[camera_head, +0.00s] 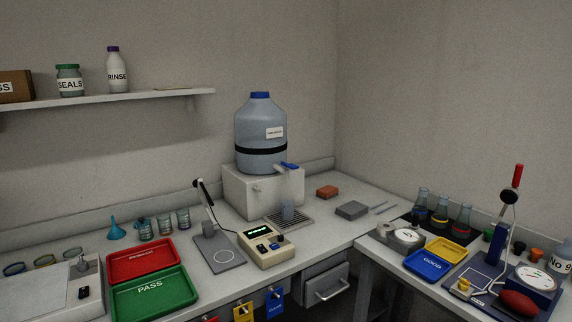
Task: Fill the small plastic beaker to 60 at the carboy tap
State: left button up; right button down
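The carboy (259,112) is a large blue-grey bottle with a blue cap, a black band and a white label. It stands on a white block (235,192) at the back of the bench. Its tap (288,166) has a blue handle and sticks out at the lower right of the carboy. Neither of my grippers is in view.
A meter box (264,248) and a grey stand plate (218,254) lie left of the grate. Red (142,260) and green (154,294) trays are further left. An orange block (327,192) and grey block (352,210) lie right. An open drawer (325,283) juts out below.

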aim_at(291, 166)
jog(key=i+u, duration=0.15)
jog(key=i, duration=0.25)
jog(key=i+l+u, duration=0.1)
jog(key=i, duration=0.35)
jog(key=i+l+u, duration=0.15)
jog(key=i, duration=0.25)
